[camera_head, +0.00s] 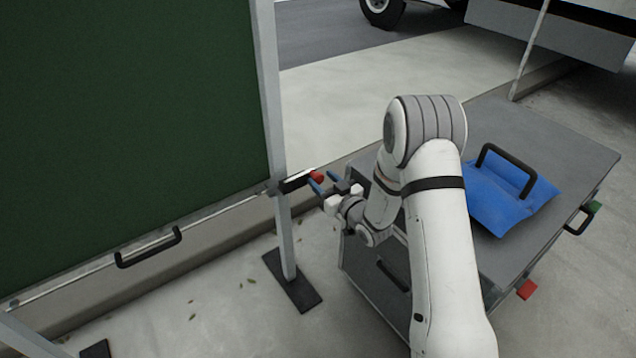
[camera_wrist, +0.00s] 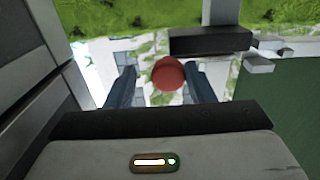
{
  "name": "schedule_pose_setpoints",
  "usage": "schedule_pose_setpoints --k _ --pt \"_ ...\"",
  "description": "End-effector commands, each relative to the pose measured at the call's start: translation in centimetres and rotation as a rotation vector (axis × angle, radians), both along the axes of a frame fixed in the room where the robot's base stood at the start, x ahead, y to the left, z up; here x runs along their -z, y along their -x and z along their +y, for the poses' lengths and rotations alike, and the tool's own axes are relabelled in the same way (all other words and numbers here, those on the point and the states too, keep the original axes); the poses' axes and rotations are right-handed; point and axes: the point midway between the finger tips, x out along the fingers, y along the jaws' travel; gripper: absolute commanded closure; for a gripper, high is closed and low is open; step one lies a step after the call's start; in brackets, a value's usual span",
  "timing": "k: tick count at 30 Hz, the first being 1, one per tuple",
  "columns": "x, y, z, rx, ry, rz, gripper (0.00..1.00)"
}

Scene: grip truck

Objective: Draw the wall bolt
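The wall bolt shows as a red knob (camera_head: 317,176) at the end of a dark bar (camera_head: 295,183), mounted at the lower part of the grey post (camera_head: 272,110) beside the green panel (camera_head: 130,110). My gripper (camera_head: 323,182) is at the knob, its blue fingers spread. In the wrist view the red knob (camera_wrist: 168,74) sits between the two finger ends of my gripper (camera_wrist: 160,88), with a gap on each side. The dark bar (camera_wrist: 212,41) lies beyond it. The fingers look open and hold nothing.
A grey cart (camera_head: 575,160) with a blue bag (camera_head: 505,200) stands right, close to my arm. The green panel has a black handle (camera_head: 148,247) at its lower edge. The post's foot (camera_head: 291,281) rests on the pavement. A vehicle (camera_head: 560,30) stands behind.

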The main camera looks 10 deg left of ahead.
Motion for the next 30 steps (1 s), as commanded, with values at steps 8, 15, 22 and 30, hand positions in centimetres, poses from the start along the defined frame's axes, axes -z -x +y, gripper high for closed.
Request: schedule_pose_setpoints --k 8,15,22,30 --pt "0.0 0.2 0.4 -0.008 -0.001 -0.001 0.47" --pt "-0.1 1.7 -1.1 -0.008 -0.001 0.002 0.47" --pt "-0.1 4.6 -3.8 -0.005 0.000 0.001 0.47" --pt "0.0 5.9 -4.9 -0.007 -0.001 -0.001 0.47"
